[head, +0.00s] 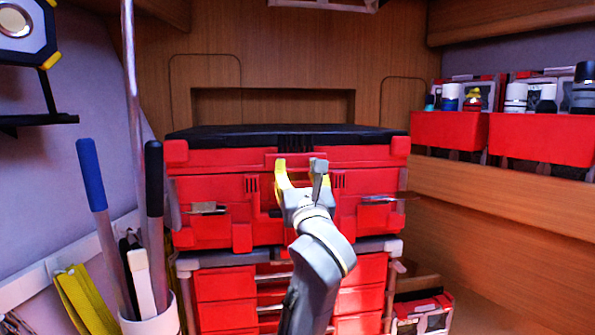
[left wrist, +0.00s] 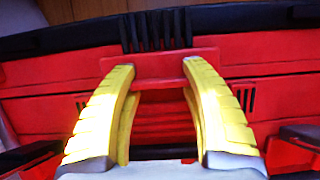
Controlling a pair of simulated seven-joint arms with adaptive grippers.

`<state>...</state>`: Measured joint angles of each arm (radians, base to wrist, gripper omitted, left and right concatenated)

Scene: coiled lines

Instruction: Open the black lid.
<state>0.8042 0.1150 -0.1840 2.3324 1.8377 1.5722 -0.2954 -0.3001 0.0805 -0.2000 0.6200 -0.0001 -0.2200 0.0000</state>
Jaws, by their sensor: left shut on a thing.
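The black lid (head: 235,131) lies flat and closed on top of a red toolbox (head: 215,185) in the middle of the head view. Its dark front edge also shows along the top of the left wrist view (left wrist: 75,38). A black ribbed piece (left wrist: 157,30) sits at the lid's front middle. Just below it is a red front tab (left wrist: 160,62). My left gripper (head: 299,166) is at the box's front, its yellow-padded fingers (left wrist: 160,70) at the two sides of the tab and shut on it. My right gripper is in neither view.
The toolbox stands on a red drawer unit (head: 225,285). At the left a white holder (head: 155,320) carries long handles, including a blue one (head: 91,175). Red bins (head: 545,138) with bottles stand on a right shelf. A wooden wall with a recess is close behind the lid.

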